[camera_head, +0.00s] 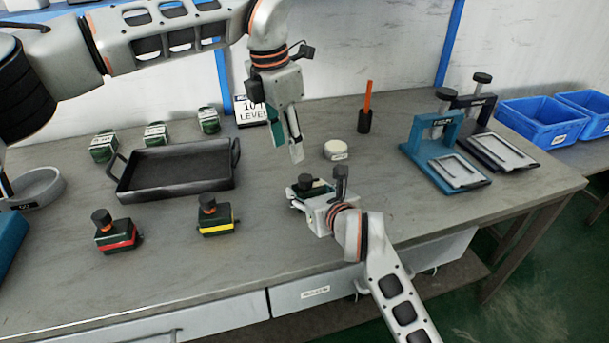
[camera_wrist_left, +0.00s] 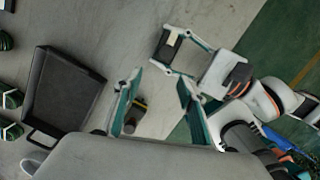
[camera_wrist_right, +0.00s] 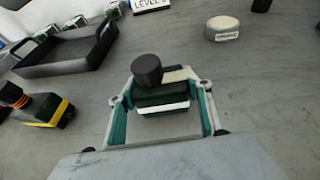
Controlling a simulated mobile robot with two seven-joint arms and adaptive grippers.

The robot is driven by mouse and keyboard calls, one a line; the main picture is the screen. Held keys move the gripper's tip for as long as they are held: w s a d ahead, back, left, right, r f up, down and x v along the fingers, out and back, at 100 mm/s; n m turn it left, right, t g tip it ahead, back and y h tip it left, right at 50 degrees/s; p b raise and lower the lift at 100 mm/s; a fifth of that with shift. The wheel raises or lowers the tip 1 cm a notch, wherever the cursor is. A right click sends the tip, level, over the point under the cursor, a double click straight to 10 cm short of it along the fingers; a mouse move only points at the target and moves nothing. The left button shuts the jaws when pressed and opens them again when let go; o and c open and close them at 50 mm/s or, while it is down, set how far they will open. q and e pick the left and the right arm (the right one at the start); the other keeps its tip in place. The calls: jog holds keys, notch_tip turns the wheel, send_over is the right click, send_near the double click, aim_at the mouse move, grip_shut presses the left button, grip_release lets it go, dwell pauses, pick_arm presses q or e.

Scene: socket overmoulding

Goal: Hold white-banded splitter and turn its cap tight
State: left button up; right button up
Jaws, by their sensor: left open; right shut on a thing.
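The white-banded splitter (camera_wrist_right: 163,98) is a dark green block with a white band and a black round cap (camera_wrist_right: 147,70) on top, towards its left end. My right gripper (camera_head: 312,192) is shut on the splitter and holds it near the table's front part. The splitter also shows between the right gripper's fingers in the left wrist view (camera_wrist_left: 171,42). My left gripper (camera_head: 293,148) is open and empty, pointing down above and behind the splitter, apart from the cap. Its two fingers show in the left wrist view (camera_wrist_left: 157,100).
A yellow-banded splitter (camera_head: 216,218) and a red-banded one (camera_head: 118,238) stand at the front left. A black tray (camera_head: 178,189) lies behind them. A round white labelled piece (camera_head: 337,149) is behind my right gripper. A blue press (camera_head: 435,145) stands at the right.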

aim_at(305, 178)
pick_arm(q)
jog(key=s+d+r+n+t, duration=0.1)
jog(key=s+d+n+t, duration=0.15)
jog(key=n, duration=0.55)
jog(key=shift+t, duration=0.35)
jog(key=x, duration=1.1)
jog(key=shift+s+a+f, duration=0.1)
jog(key=shift+s+f, duration=0.15)
jog(key=shift+f, duration=0.15)
jog(key=c, duration=1.1)
